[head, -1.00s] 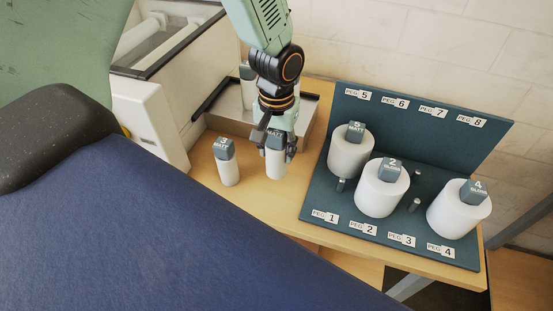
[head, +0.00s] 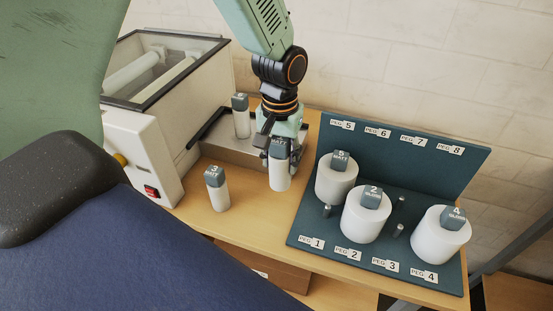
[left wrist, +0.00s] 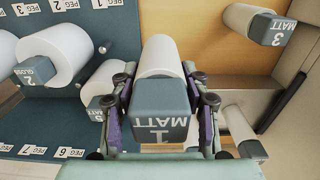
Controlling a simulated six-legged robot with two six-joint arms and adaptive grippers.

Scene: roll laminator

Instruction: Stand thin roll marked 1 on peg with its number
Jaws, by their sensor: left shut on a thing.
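Thin white roll 1 (head: 281,176), with a grey "1 MATT" cap, is upright in my left gripper (head: 281,143). The left wrist view shows its cap (left wrist: 160,112) between the two fingers, which are shut on it. It seems raised a little above the table, left of the dark teal peg board (head: 303,226). The bare peg 1 (head: 326,211) stands behind the "PEG 1" label (head: 312,242) at the board's front left. My right gripper is not in view.
Thick rolls 5 (head: 336,181), 2 (head: 362,219) and 4 (head: 437,239) stand on the board. Thin roll 3 (head: 217,193) stands on the table (head: 245,213); another thin roll (head: 242,122) is by the metal tray (head: 228,150). The laminator (head: 150,150) is at left.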

